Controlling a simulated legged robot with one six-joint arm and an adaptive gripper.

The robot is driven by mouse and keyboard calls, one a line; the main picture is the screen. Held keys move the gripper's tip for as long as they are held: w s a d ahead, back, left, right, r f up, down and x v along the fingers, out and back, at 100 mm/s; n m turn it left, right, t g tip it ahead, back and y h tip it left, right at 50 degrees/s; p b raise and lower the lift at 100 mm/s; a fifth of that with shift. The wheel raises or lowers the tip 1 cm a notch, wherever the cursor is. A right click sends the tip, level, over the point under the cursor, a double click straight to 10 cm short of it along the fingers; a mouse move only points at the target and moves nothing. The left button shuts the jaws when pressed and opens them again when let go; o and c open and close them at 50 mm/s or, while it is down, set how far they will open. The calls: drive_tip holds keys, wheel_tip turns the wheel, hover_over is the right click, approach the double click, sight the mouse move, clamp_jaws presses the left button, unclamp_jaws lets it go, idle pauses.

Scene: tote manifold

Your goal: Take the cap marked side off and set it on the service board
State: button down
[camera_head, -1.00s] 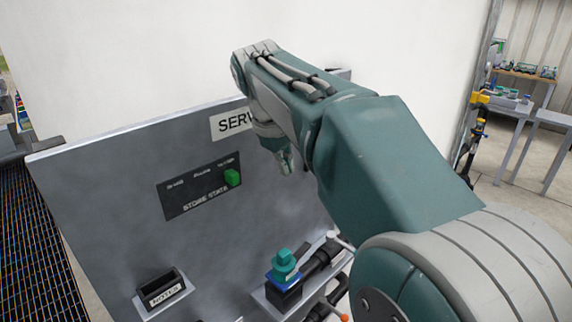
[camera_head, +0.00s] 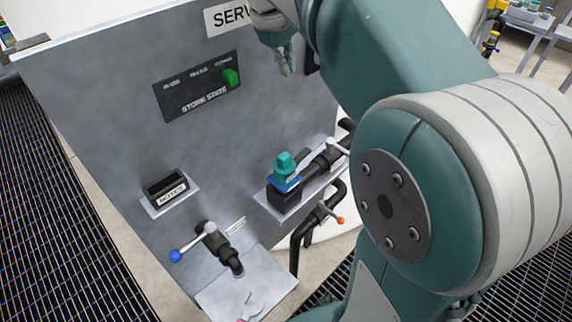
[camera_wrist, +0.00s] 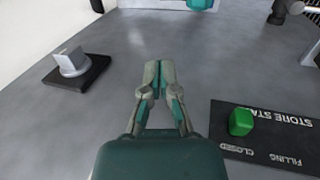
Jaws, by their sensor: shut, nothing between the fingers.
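A teal cap (camera_head: 284,162) sits on a blue ring and black block on a shelf of the grey service board (camera_head: 110,95). Any marking on the cap is too small to read, so I cannot tell if it is the one marked side. Part of a teal thing also shows at the top edge of the wrist view (camera_wrist: 200,4). My gripper (camera_head: 288,68) is shut and empty in front of the upper board, above and apart from the teal cap. In the wrist view my gripper (camera_wrist: 157,70) has its fingertips together, with bare grey board around it.
A dark store state panel (camera_head: 197,86) with a green knob is left of my gripper. A notes holder (camera_head: 166,187), a blue-ended lever (camera_head: 176,256) and an orange-tipped valve handle (camera_head: 340,220) stick out lower down. A grey knob (camera_wrist: 73,62) on a black base shows in the wrist view.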

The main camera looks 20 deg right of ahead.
drive_tip(key=c, duration=0.6)
unclamp_jaws()
drive_tip(key=shift+s+a, duration=0.1)
drive_tip(key=shift+s, duration=0.15)
drive_tip(key=o, duration=0.6)
drive_tip(key=shift+s+a+f+t, duration=0.15)
drive_tip(key=shift+s, duration=0.25)
drive_tip(key=shift+s+a+f+t, duration=0.1)
drive_tip(key=shift+s+a+t, duration=0.05)
drive_tip(key=shift+s, duration=0.2)
drive_tip(key=s+a+f+m+t+y, duration=0.1)
drive_tip(key=s+a+f, duration=0.1)
drive_tip(key=s, duration=0.4)
drive_tip(key=shift+s+a+f+t, duration=0.2)
drive_tip(key=shift+a+f+t, duration=0.15)
drive_tip(key=shift+f, duration=0.3)
drive_tip(key=s+a+f+m+t+y, duration=0.1)
drive_tip(key=s+a+f, duration=0.1)
drive_tip(key=s+f, duration=0.3)
drive_tip(key=n+g+h, duration=0.3)
drive_tip(key=n, duration=1.7)
approach(286, 165)
drive_tip(key=w+f, duration=0.1)
drive_tip(key=x, duration=1.1)
drive_tip(key=shift+w+d+r, duration=0.15)
drive_tip(key=shift+w+d, duration=0.05)
